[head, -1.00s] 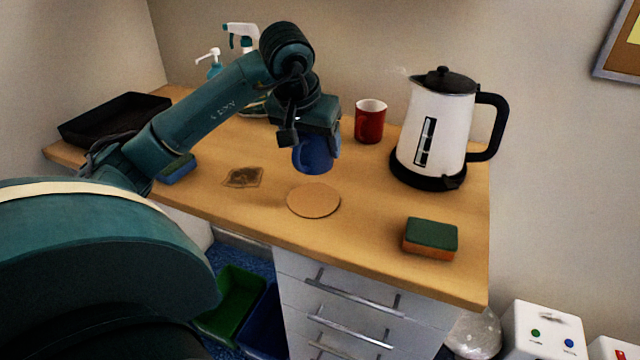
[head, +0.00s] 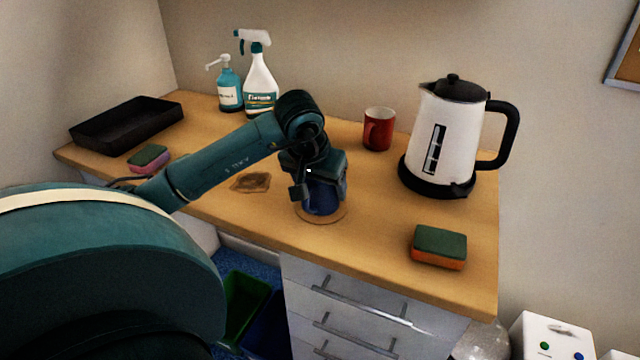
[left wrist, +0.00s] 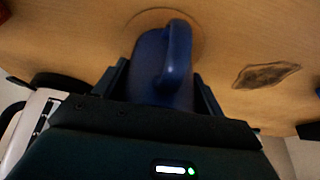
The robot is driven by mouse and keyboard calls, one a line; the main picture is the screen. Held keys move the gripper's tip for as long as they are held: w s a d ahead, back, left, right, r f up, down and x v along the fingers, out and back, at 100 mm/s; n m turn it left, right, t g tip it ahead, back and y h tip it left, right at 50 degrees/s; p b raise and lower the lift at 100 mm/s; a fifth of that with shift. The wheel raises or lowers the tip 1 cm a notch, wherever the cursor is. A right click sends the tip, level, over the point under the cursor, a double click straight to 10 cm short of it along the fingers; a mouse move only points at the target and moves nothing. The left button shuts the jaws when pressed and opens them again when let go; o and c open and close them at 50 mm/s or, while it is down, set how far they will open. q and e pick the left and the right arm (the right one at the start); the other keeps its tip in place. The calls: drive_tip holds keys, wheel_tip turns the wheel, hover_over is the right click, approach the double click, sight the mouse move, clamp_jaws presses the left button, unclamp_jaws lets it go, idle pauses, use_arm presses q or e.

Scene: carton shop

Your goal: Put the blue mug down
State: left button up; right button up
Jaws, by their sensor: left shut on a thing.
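The blue mug (head: 322,199) is upright at the round cork coaster (head: 337,218) on the wooden counter. My left gripper (head: 320,186) is shut on the mug from above and hides its upper part. In the left wrist view the mug (left wrist: 163,65) sits between the two fingers, its handle facing the camera, with the coaster (left wrist: 187,17) around its far end. I cannot tell for sure whether its base touches the coaster. My right gripper is not in view.
A red mug (head: 378,129) and a white kettle (head: 437,140) stand behind and to the right. A green-orange sponge (head: 439,247) lies at the front right. A brown stain (head: 251,183) is left of the coaster. Spray bottle (head: 261,82), soap bottle (head: 229,88) and black tray (head: 127,125) are at the back left.

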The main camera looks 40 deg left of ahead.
use_arm(q)
drive_tip(key=o, duration=1.2)
drive_tip(key=shift+r, duration=0.1)
drive_tip(key=shift+s+r, duration=0.1)
drive_tip(key=shift+r, duration=0.2)
drive_tip(key=p+v, duration=0.1)
drive_tip(key=v, duration=1)
drive_tip(key=shift+r, duration=0.2)
drive_tip(key=shift+s, duration=0.2)
